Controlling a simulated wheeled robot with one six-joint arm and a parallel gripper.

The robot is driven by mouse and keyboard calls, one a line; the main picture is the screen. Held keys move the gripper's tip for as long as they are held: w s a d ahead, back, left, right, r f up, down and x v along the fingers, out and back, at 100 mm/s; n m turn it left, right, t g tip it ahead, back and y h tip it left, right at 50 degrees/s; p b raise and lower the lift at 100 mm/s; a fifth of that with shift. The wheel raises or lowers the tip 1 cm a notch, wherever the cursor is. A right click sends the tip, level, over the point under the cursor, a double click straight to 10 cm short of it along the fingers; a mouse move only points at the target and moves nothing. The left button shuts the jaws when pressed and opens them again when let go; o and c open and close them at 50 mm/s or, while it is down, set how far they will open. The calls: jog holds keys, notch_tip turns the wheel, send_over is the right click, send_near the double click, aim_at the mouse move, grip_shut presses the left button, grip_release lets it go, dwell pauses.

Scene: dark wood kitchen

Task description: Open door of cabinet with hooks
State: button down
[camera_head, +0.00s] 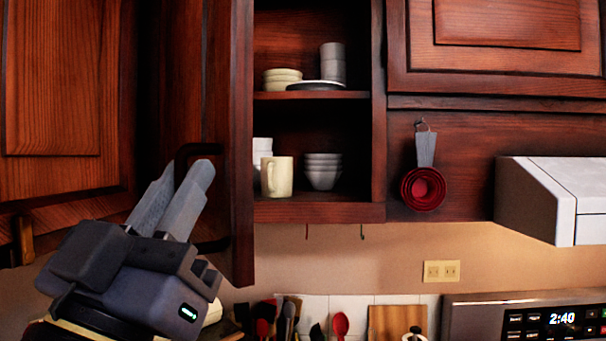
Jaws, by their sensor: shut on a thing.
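The dark wood cabinet (318,212) has two small hooks (362,232) under its bottom edge. Its door (243,130) stands swung out to the left, seen nearly edge-on, and the inside shows. The door's dark handle (196,149) is on its face on the left. My gripper (184,177) is at the lower left, shut on the handle. The fingers cover part of the handle, so their exact contact is hidden.
Bowls, plates and cups (282,76) stand on the cabinet's shelves, with a cream mug (277,177) below. Another cabinet door (65,90) is close on the left. Red measuring cups (423,188) hang right of the opening. A range hood (550,195) juts out at the right.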

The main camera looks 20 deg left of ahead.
jog(key=s+a+m+g+h+p, duration=0.1)
jog(key=s+a+m+h+p, duration=0.2)
jog(key=s+a+h, duration=0.4)
jog(key=shift+s+a+r+p, duration=0.15)
jog(key=shift+s+a+p, duration=0.85)
jog(key=shift+a, duration=2.2)
jog(key=shift+s+b, duration=0.3)
jog(key=shift+b, duration=0.05)
jog(key=c, duration=1.5)
grip_release()
jog(key=shift+w, duration=0.2)
jog(key=shift+s, duration=0.1)
jog(key=b+v, duration=0.4)
jog(key=v, duration=0.7)
jog(key=shift+a, duration=0.1)
